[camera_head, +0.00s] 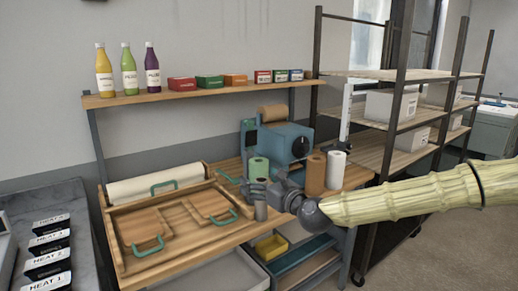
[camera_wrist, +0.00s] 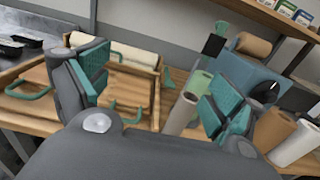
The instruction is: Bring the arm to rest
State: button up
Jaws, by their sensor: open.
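My arm, in a pale ribbed sleeve, reaches in from the right edge of the head view. My gripper (camera_head: 262,190) is above the front right part of the wooden workbench (camera_head: 190,262). In the wrist view, the two teal-padded fingers of my gripper (camera_wrist: 152,90) stand wide apart with nothing held between them. Behind it are a green roll (camera_head: 259,167) and a blue machine with a dark knob (camera_head: 284,143). In the head view the gripper partly covers the rolls and the bench edge.
Brown (camera_head: 316,174) and white rolls (camera_head: 335,170) stand right of the gripper. A wooden tray with green handles (camera_head: 128,262) lies left. A wall shelf (camera_head: 190,94) holds bottles and small boxes. A metal rack (camera_head: 398,110) stands right. A yellow bin (camera_head: 271,247) sits below.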

jog(key=s+a+f+n+g, duration=0.1)
jog(key=s+f+n, duration=0.15)
jog(key=f, duration=0.55)
jog(key=s+a+f+n+g+h, duration=0.1)
jog(key=s+f+n+g, duration=0.15)
jog(key=f, duration=0.45)
jog(key=s+a+f+n+g, duration=0.15)
jog(key=s+f, duration=0.25)
jog(key=f, duration=0.4)
jog(key=s+d+f+n+g+h, duration=0.35)
jog(key=s+f+n, duration=0.45)
jog(key=s+f, duration=0.9)
jog(key=s+d+f+n+g+h, duration=0.25)
jog(key=s+d+f+n, duration=0.35)
jog(key=s+d+f, duration=0.45)
jog(key=s+d+f+n+g+h, duration=0.3)
jog(key=s+d+n, duration=0.5)
jog(key=s+d, duration=0.4)
jog(key=s+f, duration=0.1)
jog(key=s, duration=0.2)
jog(key=shift+g+h, duration=0.3)
